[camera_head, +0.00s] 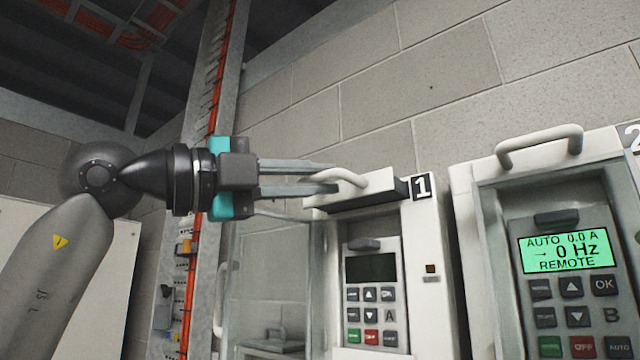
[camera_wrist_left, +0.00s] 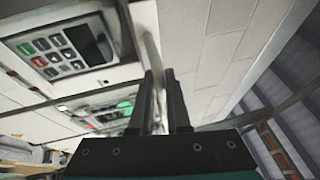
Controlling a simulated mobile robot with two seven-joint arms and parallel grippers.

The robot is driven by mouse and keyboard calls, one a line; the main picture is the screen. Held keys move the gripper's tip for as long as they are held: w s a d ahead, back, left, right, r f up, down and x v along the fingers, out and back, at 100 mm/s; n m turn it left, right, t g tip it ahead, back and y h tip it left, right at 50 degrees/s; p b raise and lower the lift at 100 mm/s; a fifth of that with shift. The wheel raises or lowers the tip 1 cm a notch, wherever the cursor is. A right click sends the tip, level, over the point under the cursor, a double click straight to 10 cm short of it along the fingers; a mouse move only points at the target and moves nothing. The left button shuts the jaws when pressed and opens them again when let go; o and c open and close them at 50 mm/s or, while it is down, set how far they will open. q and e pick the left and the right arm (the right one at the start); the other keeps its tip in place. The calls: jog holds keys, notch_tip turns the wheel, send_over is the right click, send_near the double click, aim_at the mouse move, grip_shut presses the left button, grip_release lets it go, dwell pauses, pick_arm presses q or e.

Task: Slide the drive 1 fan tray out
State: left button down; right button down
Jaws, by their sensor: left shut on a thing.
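The drive 1 fan tray (camera_head: 381,190) is the white block at the top of drive 1 (camera_head: 425,250), beside the "1" label (camera_head: 422,187). It stands out in front of the cabinet, with its dark underside showing. My left gripper (camera_head: 333,178) comes in from the left and is shut on the tray's pale bar handle (camera_head: 350,177). In the left wrist view the handle (camera_wrist_left: 150,50) runs between the two dark fingers (camera_wrist_left: 161,100). The fingers hide part of it. Drive 1's keypad display (camera_head: 371,267) is dark. My right gripper is not in view.
Drive 2 (camera_head: 465,230) stands close on the right, with its own top handle (camera_head: 540,143) and a lit green display (camera_head: 564,250). A clear door panel (camera_head: 270,285) with a handle stands left of drive 1's keypad. A block wall (camera_head: 440,75) is behind.

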pick_arm(q)
jog(key=c, duration=0.9)
grip_release()
jog(key=b+v, duration=0.4)
jog(key=v, duration=1.1)
jog(key=shift+a, duration=0.15)
